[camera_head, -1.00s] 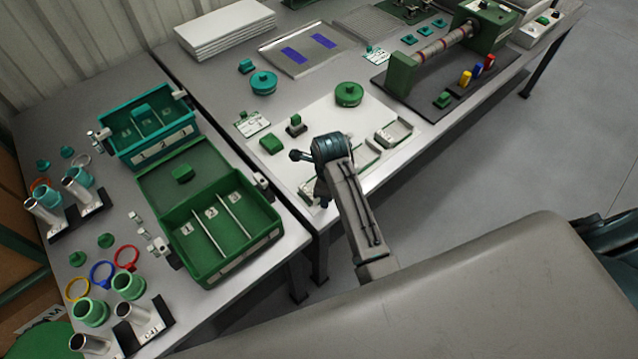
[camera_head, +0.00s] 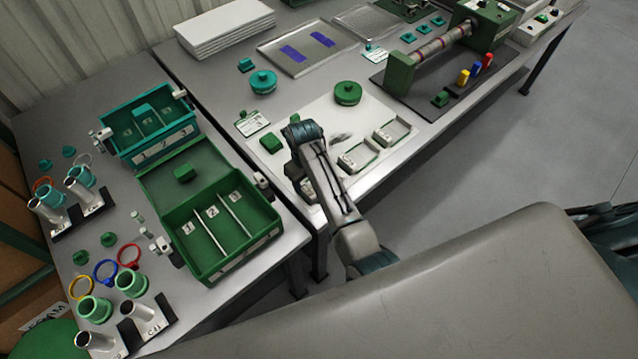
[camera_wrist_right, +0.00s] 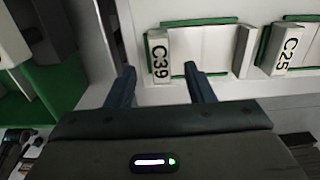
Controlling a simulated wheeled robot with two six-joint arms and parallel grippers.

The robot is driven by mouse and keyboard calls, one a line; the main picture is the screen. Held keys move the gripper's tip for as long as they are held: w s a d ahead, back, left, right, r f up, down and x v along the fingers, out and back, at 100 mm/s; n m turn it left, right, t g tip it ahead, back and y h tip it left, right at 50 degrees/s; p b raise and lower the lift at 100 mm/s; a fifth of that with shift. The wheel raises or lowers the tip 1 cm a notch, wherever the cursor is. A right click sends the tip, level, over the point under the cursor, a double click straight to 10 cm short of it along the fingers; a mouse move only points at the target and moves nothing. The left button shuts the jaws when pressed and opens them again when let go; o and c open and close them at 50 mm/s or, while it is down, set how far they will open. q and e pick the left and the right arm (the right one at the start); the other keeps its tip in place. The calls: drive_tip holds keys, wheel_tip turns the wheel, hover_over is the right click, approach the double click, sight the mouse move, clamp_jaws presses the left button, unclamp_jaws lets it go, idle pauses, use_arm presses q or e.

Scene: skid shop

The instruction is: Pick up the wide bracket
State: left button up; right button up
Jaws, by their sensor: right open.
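Two pale U-shaped brackets with raised ends lie on the white mat (camera_head: 372,108). The nearer bracket (camera_head: 358,157) is just right of my right forearm, and the other bracket (camera_head: 392,132) is farther right. In the right wrist view, one bracket (camera_wrist_right: 205,48) bears the label C39 and the other bracket (camera_wrist_right: 295,48) bears C25, cut off by the frame edge. I cannot tell for sure which is the wide one. My right gripper (camera_wrist_right: 160,82) is open and empty, its fingertips near the C39 end; contact is not clear. My left gripper is not in view.
A green divided bin (camera_head: 222,225) and a teal bin (camera_head: 150,130) stand to the left. A green round knob (camera_head: 347,93) and a small green block (camera_head: 271,142) are on or beside the mat. A roller fixture (camera_head: 440,55) stands at the back right.

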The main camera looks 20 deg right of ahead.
sight(307, 189)
drive_tip(key=shift+w+f+p, duration=0.1)
drive_tip(key=shift+f+p, duration=0.5)
drive_tip(key=shift+f, duration=1.55)
clamp_jaws()
